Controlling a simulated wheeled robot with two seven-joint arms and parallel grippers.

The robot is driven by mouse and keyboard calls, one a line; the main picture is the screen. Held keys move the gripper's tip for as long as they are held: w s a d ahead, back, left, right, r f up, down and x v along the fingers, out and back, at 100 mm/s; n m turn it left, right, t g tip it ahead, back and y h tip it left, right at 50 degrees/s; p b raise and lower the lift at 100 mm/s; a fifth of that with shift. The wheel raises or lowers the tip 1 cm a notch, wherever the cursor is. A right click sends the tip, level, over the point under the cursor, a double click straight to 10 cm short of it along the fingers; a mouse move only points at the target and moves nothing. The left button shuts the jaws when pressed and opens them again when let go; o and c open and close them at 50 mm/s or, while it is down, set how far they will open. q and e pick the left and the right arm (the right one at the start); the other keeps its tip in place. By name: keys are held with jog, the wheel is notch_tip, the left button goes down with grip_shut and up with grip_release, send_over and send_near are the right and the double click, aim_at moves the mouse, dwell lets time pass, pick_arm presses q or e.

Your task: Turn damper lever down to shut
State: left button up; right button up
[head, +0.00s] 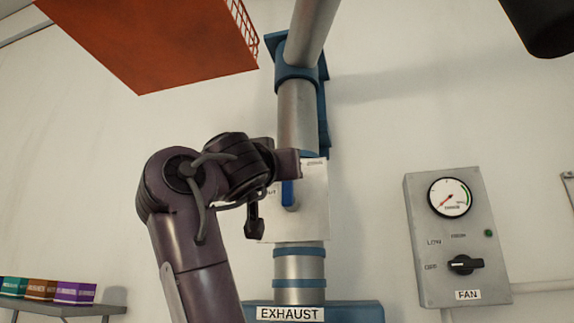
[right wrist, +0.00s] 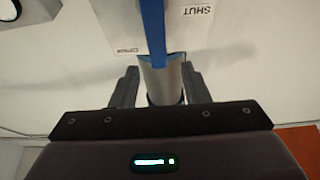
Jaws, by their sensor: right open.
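The blue damper lever (head: 287,193) stands roughly upright in front of a white plate (head: 312,215) on the exhaust pipe. My arm hides its upper part. In the right wrist view, where lettering is upside down, the blue lever (right wrist: 152,28) runs in from the top edge to a grey cylindrical piece (right wrist: 162,82). A SHUT label (right wrist: 197,11) and another small label (right wrist: 129,50) flank it. My right gripper (right wrist: 160,90) is open, its fingers on either side of the grey piece with gaps. In the head view my right gripper (head: 276,190) partly covers the plate. My left gripper is out of view.
The grey vertical pipe (head: 297,116) rises above a blue base marked EXHAUST (head: 350,312). A grey FAN box (head: 420,255) with dial and black knob hangs at right. An orange object (head: 150,45) juts in at upper left. Small coloured boxes (head: 40,288) sit at lower left.

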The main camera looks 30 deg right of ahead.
aim_at(289, 192)
jog(key=x, duration=0.2)
jog(key=p+x, duration=0.1)
jog(key=x, duration=0.1)
jog(key=p+x, duration=0.1)
jog(key=x, duration=0.1)
jog(key=shift+d+f, duration=0.25)
jog(key=shift+f, duration=0.15)
jog(key=shift+w+d, duration=0.1)
jog(key=shift+a+r, duration=0.1)
jog(key=shift+a, duration=0.15)
jog(key=shift+s+a, duration=0.1)
jog(key=shift+s, duration=0.1)
jog(key=shift+c, duration=1.3)
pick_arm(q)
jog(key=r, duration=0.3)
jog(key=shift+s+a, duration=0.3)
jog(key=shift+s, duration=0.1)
pick_arm(e)
jog(key=shift+w, duration=0.1)
grip_shut()
